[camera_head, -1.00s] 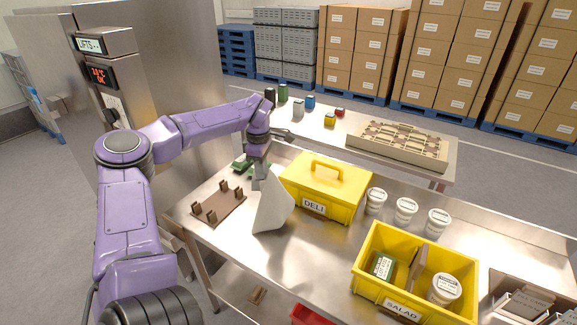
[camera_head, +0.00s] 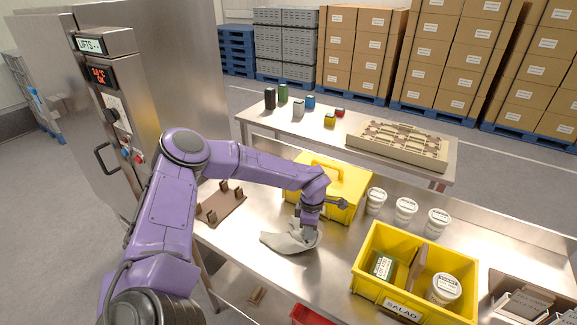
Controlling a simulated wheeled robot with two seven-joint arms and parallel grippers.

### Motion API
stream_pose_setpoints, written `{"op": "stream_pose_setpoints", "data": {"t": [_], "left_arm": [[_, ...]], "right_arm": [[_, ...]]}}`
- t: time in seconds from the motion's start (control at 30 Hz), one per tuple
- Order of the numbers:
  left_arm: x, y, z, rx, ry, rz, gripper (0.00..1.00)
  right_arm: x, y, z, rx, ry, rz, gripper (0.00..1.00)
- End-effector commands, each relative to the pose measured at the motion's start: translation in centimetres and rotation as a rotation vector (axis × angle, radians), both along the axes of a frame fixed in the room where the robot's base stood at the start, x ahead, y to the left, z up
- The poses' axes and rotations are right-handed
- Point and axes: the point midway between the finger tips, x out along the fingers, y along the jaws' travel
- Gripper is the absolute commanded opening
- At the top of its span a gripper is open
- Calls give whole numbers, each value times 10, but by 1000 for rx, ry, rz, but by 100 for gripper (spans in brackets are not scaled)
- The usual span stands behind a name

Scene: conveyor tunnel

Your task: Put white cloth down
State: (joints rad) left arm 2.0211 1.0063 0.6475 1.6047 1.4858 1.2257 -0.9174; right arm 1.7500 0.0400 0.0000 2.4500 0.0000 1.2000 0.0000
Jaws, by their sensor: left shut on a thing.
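The white cloth (camera_head: 287,242) is crumpled on the steel table in the camera_head view, in front of the yellow DELI box (camera_head: 345,184). Its left part lies spread on the table and its right part bunches up under my gripper. My left gripper (camera_head: 305,230) points down and is shut on the cloth, close to the table top. The fingertips are partly hidden by the cloth. My right gripper is not in view.
A brown rack with pegs (camera_head: 222,204) lies left of the cloth. A yellow SALAD crate (camera_head: 412,272) holding a green pack and a white tub stands at the right. Several white tubs (camera_head: 405,210) stand behind it. Bare steel lies between cloth and crate.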

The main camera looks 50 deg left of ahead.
Motion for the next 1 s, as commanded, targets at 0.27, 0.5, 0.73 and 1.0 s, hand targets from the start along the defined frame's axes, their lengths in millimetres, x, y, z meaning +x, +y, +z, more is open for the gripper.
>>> {"op": "stream_pose_setpoints", "data": {"t": [0.27, 0.5, 0.73, 1.0], "left_arm": [[8, -43, -38, 1, 2, -4, 0], [10, -55, -49, -1, -1, 0, 0], [11, -55, -49, 1, -1, 0, 14], [10, -55, -49, 0, 0, 0, 53]], "right_arm": [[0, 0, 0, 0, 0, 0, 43], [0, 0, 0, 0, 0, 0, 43], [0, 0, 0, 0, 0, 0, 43], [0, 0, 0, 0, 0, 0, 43]]}}
